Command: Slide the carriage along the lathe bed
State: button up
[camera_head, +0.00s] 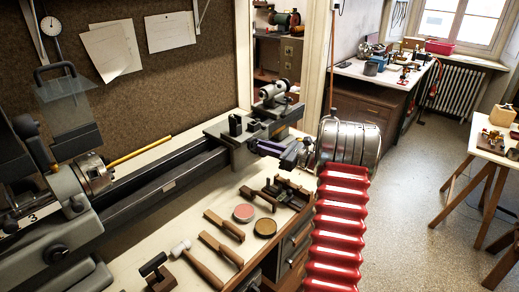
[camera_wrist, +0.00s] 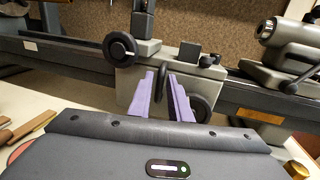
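The grey carriage (camera_head: 238,152) sits on the right part of the dark lathe bed (camera_head: 140,192). A black tool post stands on top of it. In the wrist view the carriage (camera_wrist: 190,70) is straight ahead, with a round black knob at its upper left and a dark handwheel (camera_wrist: 201,108) low on its front. My gripper (camera_head: 256,146) is at the front of the carriage. Its purple fingers (camera_wrist: 163,80) are apart, and a dark curved handle (camera_wrist: 162,87) shows between them. I cannot tell whether the fingers touch it.
The tailstock (camera_head: 274,92) stands on the bed to the right of the carriage. The headstock chuck (camera_head: 92,174) is at the left, with a yellow rod beside it. Mallets, tools and two round tins (camera_head: 244,212) lie on the bench in front. The bed between chuck and carriage looks clear.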

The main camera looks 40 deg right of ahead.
jog(key=shift+o, duration=1.2)
jog(key=v, duration=1.3)
jog(key=shift+s, duration=0.4)
jog(key=shift+d+f, duration=0.15)
